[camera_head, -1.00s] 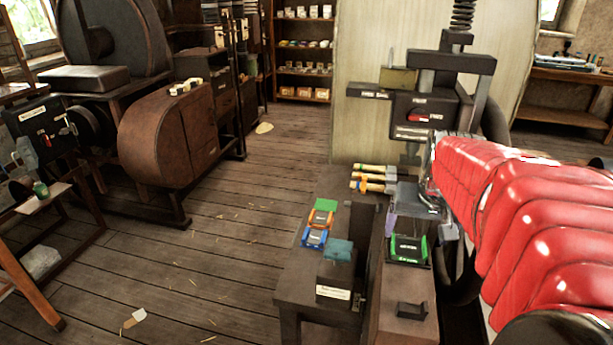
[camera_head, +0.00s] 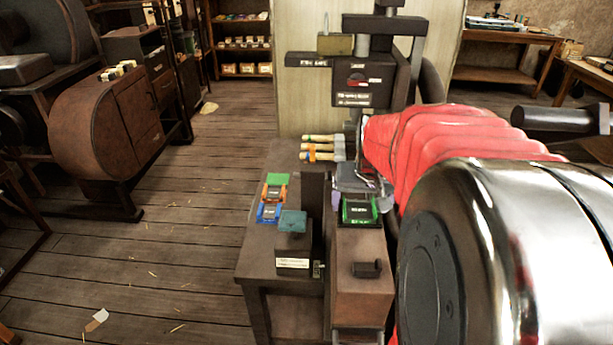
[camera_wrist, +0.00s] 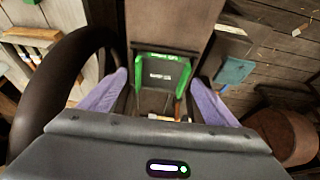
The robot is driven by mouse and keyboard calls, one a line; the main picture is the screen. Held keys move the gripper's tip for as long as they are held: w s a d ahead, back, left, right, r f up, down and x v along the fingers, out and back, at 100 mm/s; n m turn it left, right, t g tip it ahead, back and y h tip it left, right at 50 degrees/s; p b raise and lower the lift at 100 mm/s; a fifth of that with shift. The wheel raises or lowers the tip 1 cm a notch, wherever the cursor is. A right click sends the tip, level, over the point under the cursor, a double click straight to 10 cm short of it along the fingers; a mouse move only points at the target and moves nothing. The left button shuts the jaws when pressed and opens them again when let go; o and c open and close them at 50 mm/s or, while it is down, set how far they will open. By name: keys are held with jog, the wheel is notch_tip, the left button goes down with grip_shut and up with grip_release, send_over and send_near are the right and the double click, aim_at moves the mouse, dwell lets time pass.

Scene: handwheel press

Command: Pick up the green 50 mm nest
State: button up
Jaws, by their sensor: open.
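The green nest (camera_head: 360,211), a dark block with bright green sides and a label, sits on the brown bench top just in front of my gripper in the head view. In the wrist view the green nest (camera_wrist: 163,72) lies ahead, framed between the purple fingers. My gripper (camera_wrist: 160,88) is open, with one finger to each side of the view. I cannot tell whether the fingers touch the nest.
An orange nest (camera_head: 274,193), a blue nest (camera_head: 268,214) and a teal block (camera_head: 293,221) stand to the left. Wooden-handled tools (camera_head: 323,146) lie behind them. The press (camera_head: 361,82) rises behind my gripper. A dark handle-like block (camera_head: 366,269) stands in front of the green nest.

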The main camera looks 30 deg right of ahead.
aim_at(360, 212)
jog(key=c, duration=1.5)
jog(key=shift+r, duration=0.15)
notch_tip(360, 212, up, 10)
jog(key=shift+f, duration=0.1)
dwell(0.5)
